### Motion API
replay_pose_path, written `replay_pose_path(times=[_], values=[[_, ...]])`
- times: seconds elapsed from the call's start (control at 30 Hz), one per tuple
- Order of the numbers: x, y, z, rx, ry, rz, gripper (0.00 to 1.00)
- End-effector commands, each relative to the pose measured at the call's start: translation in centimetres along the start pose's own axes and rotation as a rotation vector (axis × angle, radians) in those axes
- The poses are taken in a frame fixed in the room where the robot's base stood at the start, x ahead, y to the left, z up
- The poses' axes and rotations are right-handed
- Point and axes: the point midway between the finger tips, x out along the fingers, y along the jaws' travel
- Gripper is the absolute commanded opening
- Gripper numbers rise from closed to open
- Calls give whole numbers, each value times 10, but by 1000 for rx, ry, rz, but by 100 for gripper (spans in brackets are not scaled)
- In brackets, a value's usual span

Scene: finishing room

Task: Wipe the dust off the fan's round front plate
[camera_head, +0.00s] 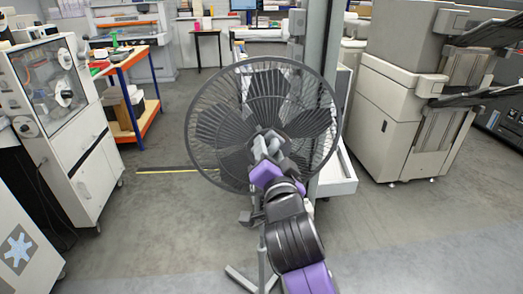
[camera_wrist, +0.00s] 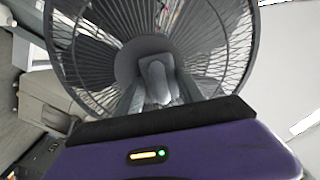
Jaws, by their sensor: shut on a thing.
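The dark grey fan (camera_head: 212,125) stands upright on a thin stand in the middle of the head view, its wire cage facing me. Its round front plate (camera_wrist: 138,50) is dark grey and sits at the cage's centre in the wrist view. The plate is partly hidden behind my gripper (camera_head: 265,148), which is right in front of it. Dust cannot be made out.
A grey post (camera_head: 323,60) and a white frame (camera_head: 340,180) stand close behind the fan at right. A white cabinet (camera_head: 80,165) stands at left, an orange-legged bench (camera_head: 135,90) behind it. A large beige machine (camera_head: 405,110) stands at right.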

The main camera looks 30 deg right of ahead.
Motion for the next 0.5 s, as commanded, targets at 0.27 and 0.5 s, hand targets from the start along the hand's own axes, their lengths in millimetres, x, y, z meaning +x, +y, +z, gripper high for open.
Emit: replay_pose_path(times=[0.27,0.5], values=[[-1,15,-14,1,-1,0,12],[0,20,-19,0,0,-1,12]])
